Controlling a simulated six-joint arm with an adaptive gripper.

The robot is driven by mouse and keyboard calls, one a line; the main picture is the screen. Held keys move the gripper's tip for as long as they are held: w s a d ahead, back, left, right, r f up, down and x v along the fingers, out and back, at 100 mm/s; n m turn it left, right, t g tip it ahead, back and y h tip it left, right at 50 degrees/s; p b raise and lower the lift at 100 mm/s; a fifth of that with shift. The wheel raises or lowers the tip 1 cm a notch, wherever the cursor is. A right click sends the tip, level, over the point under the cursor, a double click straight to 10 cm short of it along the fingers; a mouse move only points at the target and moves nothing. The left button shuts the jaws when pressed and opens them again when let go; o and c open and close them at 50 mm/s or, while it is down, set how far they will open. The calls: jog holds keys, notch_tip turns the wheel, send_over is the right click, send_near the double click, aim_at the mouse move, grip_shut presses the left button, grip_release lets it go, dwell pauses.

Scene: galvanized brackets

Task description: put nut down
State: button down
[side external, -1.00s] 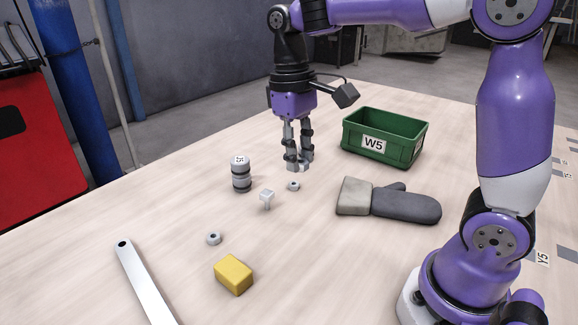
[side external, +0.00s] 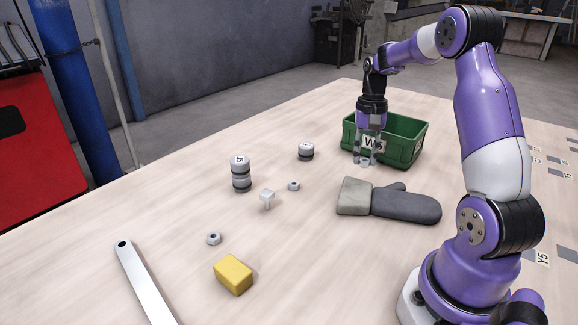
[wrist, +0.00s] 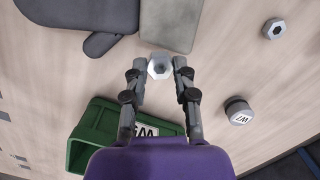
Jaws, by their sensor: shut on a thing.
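My gripper (side external: 366,160) is in front of the green bin's near wall, with its fingers pointing down. It is shut on a silver hex nut (wrist: 160,67), which sits between the two fingertips in the wrist view. The held nut also shows as a small light shape low between the fingers in the side view (side external: 365,163). The nut is close to the table top; I cannot tell whether it touches it. A second nut (side external: 293,186) and a third nut (side external: 213,238) lie on the table to the left.
The green bin (side external: 407,150) labelled W5 is right behind my gripper. A grey glove (side external: 400,204) lies close in front. A short cylinder (side external: 305,151), a taller cylinder (side external: 241,174), a small pale bracket (side external: 267,197), a yellow block (side external: 233,275) and a metal bar (side external: 143,280) are leftward.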

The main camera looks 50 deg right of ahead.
jog(key=d+f, duration=0.1)
jog(key=s+d+f, duration=0.1)
jog(key=d, duration=0.1)
jog(key=d+f, duration=0.1)
jog(key=shift+s+d+f, duration=0.1)
jog(key=shift+s+d, duration=0.15)
jog(key=shift+d, duration=0.1)
jog(key=shift+f, duration=1.9)
jog(key=c, duration=0.7)
grip_release()
jog(key=shift+f, duration=0.15)
jog(key=shift+o, duration=0.2)
